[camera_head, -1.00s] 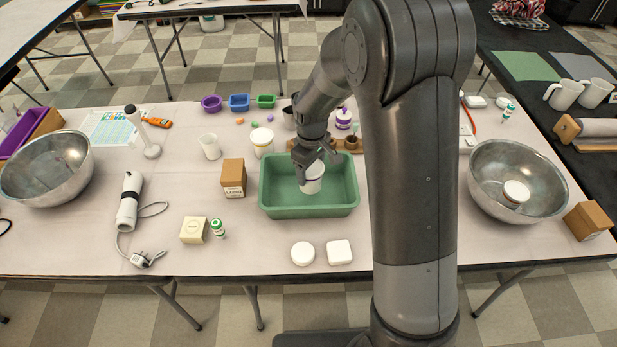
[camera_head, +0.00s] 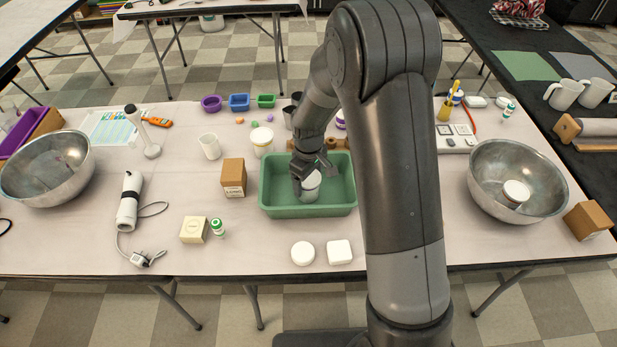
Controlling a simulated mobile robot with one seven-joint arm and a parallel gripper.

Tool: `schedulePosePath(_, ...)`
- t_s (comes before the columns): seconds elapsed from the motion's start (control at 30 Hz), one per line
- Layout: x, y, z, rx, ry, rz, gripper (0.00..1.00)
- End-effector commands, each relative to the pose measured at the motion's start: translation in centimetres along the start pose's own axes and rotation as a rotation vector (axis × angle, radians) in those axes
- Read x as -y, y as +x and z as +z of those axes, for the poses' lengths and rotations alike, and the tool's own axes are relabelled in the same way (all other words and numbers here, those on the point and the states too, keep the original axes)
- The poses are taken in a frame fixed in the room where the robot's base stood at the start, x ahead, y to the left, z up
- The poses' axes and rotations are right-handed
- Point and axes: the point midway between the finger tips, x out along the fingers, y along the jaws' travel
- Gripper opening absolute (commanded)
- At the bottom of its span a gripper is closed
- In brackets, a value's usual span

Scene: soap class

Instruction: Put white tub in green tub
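The white tub (camera_head: 310,188) is inside the green tub (camera_head: 309,211), low near its floor and a little left of its middle. My gripper (camera_head: 311,178) reaches down into the green tub from above, with its fingers at the sides of the white tub. It appears shut on the white tub, though the fingers are small and partly shaded. Whether the white tub's base touches the green tub's floor cannot be seen clearly. The green tub is a rectangular, open container on the table, with no other thing visible in it.
A brown box (camera_head: 233,177) stands close left of the green tub. A round white lid (camera_head: 302,253) and a square white piece (camera_head: 339,252) lie in front. Steel bowls stand at the left (camera_head: 48,168) and right (camera_head: 518,180). A lidded white container (camera_head: 262,142) stands behind.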

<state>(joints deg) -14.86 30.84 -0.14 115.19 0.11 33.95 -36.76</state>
Motion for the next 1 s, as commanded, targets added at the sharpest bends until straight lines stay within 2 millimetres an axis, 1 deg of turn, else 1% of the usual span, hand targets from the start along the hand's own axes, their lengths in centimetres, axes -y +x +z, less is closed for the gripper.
schedulePosePath(0.03, 0.0, 0.0, 0.0, 0.000, 0.000, 0.000, 0.85)
schedulePosePath(0.1, 0.0, 0.0, 0.0, 0.000, 0.000, 0.000, 0.89)
schedulePosePath(0.33, 0.0, -0.1, 0.0, 0.000, 0.000, 0.000, 0.89)
schedulePosePath(0.43, 0.0, -0.8, 0.0, -0.001, 0.000, 0.000, 0.89)
schedulePosePath(0.57, -0.1, -2.9, 0.0, -0.003, 0.001, 0.002, 0.89)
schedulePosePath(0.8, -0.1, -8.2, -0.1, -0.004, 0.001, 0.002, 0.89)
schedulePosePath(0.9, 0.0, -9.9, 0.0, -0.002, 0.001, 0.001, 0.89)
schedulePosePath(1.0, 0.0, -11.3, -0.1, -0.002, 0.001, 0.001, 0.89)
